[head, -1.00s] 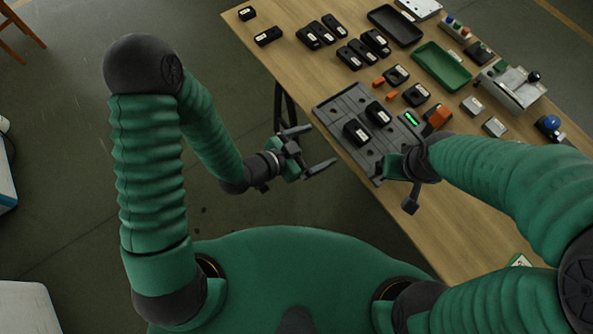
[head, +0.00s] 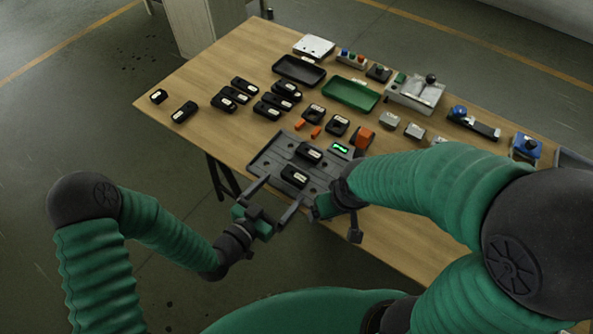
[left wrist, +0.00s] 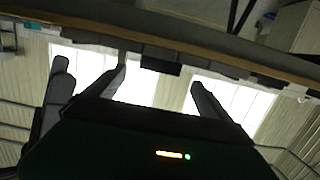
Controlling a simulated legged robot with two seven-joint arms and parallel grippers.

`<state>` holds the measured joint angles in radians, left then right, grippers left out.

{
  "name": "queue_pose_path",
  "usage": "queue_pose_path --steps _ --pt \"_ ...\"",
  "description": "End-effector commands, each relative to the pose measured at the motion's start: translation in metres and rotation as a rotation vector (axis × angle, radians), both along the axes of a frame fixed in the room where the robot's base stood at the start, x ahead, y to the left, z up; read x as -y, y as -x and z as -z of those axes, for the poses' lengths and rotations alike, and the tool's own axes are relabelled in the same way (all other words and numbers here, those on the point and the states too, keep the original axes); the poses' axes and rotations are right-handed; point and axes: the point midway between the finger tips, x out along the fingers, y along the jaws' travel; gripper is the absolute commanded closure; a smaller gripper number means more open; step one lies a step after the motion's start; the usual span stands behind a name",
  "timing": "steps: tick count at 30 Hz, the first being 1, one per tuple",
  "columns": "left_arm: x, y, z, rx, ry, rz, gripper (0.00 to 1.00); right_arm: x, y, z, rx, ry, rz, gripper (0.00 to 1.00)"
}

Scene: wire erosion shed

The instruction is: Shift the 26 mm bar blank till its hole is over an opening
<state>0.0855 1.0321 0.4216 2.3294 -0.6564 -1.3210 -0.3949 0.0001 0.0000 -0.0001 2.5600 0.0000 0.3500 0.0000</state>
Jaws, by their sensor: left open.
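A grey fixture plate (head: 268,160) with slots lies at the table's near edge. Two black blocks with white labels stand on it, one farther back (head: 309,152) and one nearer (head: 294,176). The labels are too small to read, so I cannot tell which block is the 26 mm bar blank, nor where its hole sits. My left gripper (head: 281,194) is open and empty at the plate's near left edge, apart from the blocks. Its two spread fingers show in the left wrist view (left wrist: 160,85). My right gripper (head: 324,207) is by the plate's near right corner, its jaws unclear.
A green lit display (head: 340,148) sits at the plate's back right. An orange block (head: 364,138), small orange pieces (head: 315,131) and several black labelled blocks (head: 230,96) lie behind. A black tray (head: 299,70) and a green tray (head: 351,95) stand farther back. Bare wood lies left of the plate.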

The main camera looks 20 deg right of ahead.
Motion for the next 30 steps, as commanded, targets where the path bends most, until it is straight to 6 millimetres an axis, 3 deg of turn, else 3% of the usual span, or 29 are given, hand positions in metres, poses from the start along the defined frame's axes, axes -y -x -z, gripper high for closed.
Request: queue_pose_path --steps 15,27,30 --pt "0.074 -0.057 0.015 0.001 0.001 0.0 0.07 0.0 0.0 0.006 0.0 0.0 0.0 0.11" --pt "0.082 -0.064 0.016 0.0 0.0 -0.001 0.07 0.0 0.0 0.006 0.0 0.0 0.0 0.11" --pt "0.082 -0.064 0.016 0.0 0.0 -0.001 0.18 0.0 0.0 0.006 0.0 0.0 0.0 0.11"
